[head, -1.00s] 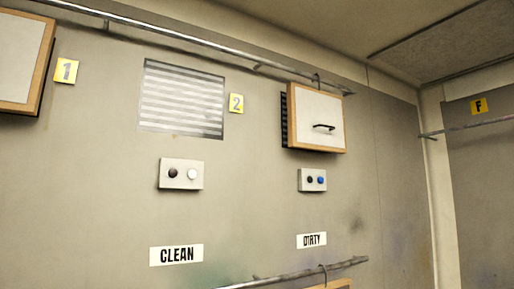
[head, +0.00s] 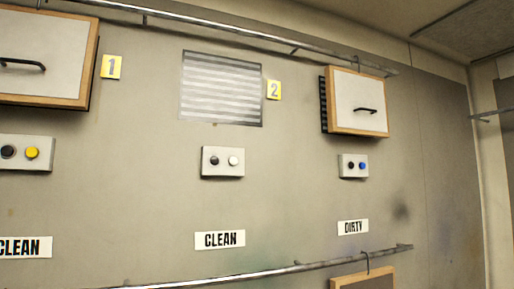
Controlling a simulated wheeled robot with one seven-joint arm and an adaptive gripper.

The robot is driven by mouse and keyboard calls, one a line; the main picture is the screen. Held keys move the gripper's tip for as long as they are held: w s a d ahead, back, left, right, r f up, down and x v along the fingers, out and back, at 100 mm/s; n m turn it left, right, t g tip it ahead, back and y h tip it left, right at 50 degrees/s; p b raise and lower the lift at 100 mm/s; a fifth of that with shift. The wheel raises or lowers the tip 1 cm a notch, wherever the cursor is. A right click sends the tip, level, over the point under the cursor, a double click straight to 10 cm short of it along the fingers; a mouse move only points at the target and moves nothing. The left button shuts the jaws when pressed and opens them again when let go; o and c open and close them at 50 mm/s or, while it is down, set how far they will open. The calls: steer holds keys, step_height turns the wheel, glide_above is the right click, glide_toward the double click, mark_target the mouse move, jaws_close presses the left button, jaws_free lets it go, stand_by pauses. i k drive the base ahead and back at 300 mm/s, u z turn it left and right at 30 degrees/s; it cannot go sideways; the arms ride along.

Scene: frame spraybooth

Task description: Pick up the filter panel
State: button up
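Wood-framed panels with pale faces show in the head view; which one is the task's filter panel I cannot tell. One panel (head: 358,92) hangs by a hook near the right end of the upper rail, with a black handle on its face and a dark louvre edge behind it. A larger-looking panel (head: 50,85) with a black handle is cut off at the upper left. The top of a third framed panel (head: 362,283) hangs by a hook from the lower rail at the bottom edge; most of it is out of view. My gripper is not in view.
An uncovered louvred vent (head: 221,88) lies between signs 1 (head: 111,67) and 2 (head: 273,90). Button boxes (head: 222,161) sit below, with CLEAN (head: 220,239) and DIRTY (head: 352,227) labels. Upper (head: 220,28) and lower (head: 270,272) rails run along the wall.

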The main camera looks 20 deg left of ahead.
mark_target(357, 103)
steer(key=k, duration=0.6)
steer(key=u, duration=0.6)
steer(key=i, duration=1.3)
steer(key=z, duration=0.3)
